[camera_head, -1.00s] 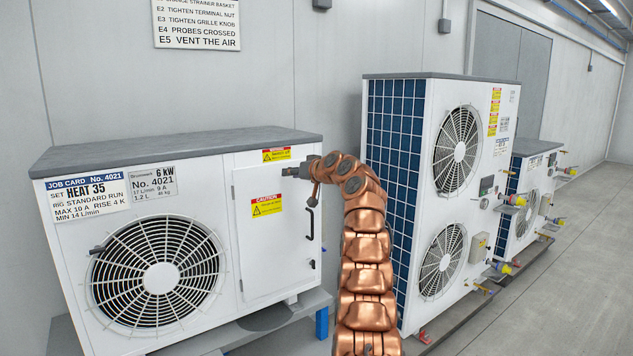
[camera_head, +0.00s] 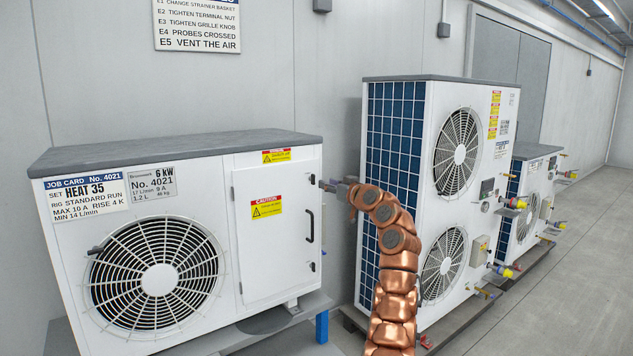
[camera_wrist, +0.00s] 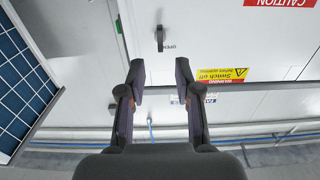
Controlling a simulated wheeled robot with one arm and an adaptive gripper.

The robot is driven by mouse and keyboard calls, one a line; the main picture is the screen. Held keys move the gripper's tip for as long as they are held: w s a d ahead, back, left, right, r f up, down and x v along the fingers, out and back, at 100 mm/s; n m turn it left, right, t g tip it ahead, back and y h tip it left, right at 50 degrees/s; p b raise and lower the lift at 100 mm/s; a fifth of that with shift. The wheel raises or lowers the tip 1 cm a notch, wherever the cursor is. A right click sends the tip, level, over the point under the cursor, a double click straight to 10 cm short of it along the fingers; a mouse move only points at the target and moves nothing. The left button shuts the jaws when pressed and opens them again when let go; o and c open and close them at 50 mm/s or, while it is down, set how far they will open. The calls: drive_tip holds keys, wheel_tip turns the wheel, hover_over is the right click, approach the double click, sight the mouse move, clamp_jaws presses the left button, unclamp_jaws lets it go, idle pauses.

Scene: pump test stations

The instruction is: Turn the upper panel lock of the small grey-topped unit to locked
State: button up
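The small grey-topped unit (camera_head: 200,148) stands at the left, with a white front panel (camera_head: 270,240). Its upper panel lock (camera_head: 313,178) is a small dark part near the panel's top right corner. In the wrist view the lock (camera_wrist: 160,38) is a dark tab lying lengthwise up and down the picture, with small lettering beside it too small to read surely. My gripper (camera_head: 325,185) is close to the lock, just to its right in the head view. In the wrist view my gripper (camera_wrist: 158,72) is open and empty, its fingers short of the lock and apart from it.
A black handle (camera_head: 310,224) and a lower lock (camera_head: 312,267) sit below on the panel. A tall two-fan unit (camera_head: 450,200) stands close to the right of my arm, its blue finned side (camera_wrist: 25,85) also showing in the wrist view. Open floor (camera_head: 590,270) lies at the right.

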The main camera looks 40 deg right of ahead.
sight(313, 179)
drive_tip(key=w+p, duration=0.1)
drive_tip(key=w, duration=0.1)
drive_tip(key=w+p, duration=0.1)
drive_tip(key=w, duration=0.1)
drive_tip(key=w+p, duration=0.1)
drive_tip(key=w, duration=0.1)
drive_tip(key=shift+d+r, duration=0.2)
drive_tip(key=shift+d, duration=0.1)
drive_tip(key=shift+w+d+f+p, duration=0.15)
drive_tip(key=shift+w+p, duration=0.15)
drive_tip(key=shift+w, duration=0.2)
drive_tip(key=shift+c, duration=0.4)
clamp_jaws()
